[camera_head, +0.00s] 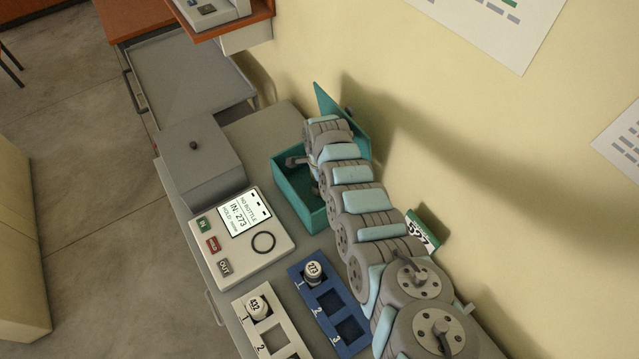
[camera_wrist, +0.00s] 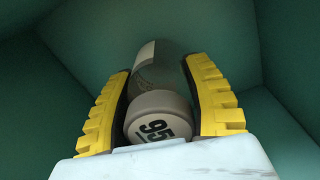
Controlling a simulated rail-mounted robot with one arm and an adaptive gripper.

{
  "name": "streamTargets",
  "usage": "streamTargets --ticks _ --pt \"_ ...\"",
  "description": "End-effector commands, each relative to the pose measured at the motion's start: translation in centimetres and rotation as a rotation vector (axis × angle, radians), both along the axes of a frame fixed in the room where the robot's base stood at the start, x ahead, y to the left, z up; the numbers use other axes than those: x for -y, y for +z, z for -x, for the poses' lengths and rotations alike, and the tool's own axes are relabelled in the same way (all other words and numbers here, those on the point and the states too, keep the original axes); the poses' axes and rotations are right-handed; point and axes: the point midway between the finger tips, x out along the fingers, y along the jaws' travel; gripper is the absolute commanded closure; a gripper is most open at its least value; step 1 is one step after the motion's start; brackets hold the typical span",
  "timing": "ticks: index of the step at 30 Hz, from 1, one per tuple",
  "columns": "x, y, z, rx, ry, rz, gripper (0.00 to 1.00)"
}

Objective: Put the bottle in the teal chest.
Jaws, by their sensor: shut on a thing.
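The teal chest (camera_head: 292,192) stands open against the wall in the head view, its lid (camera_head: 341,118) raised at the back. My arm reaches down into it and hides most of its inside. In the wrist view, my gripper (camera_wrist: 158,70) is shut on a clear bottle (camera_wrist: 163,65), with one yellow finger on each side. The bottle's grey-white cap (camera_wrist: 155,118) faces the camera and reads "95", partly cut off. Teal chest walls (camera_wrist: 285,55) surround the gripper and bottle. I cannot tell whether the bottle touches the chest floor.
Left of the chest are a grey lidded box (camera_head: 200,165) and a panel (camera_head: 245,245) reading "NO BOTTLE, IN: 273". A blue rack (camera_head: 325,300) holds bottle 273 in slot 1. A white rack (camera_head: 270,335) holds bottle 432 in slot 1. A green "527" sign (camera_head: 422,230) stands behind my arm.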

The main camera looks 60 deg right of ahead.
Motion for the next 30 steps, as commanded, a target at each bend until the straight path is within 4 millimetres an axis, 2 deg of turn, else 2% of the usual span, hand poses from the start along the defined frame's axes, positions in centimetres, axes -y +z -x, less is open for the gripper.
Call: streamTargets --ticks 14,15,17,30 --pt "-0.07 -0.65 -0.08 0.001 0.0 0.001 0.81" --pt "-0.05 -0.52 -0.05 0.001 0.0 0.0 0.37" --pt "-0.05 -0.51 -0.05 0.001 0.0 0.0 0.23" --pt "-0.02 -0.02 -0.03 0.001 0.0 0.0 0.23"
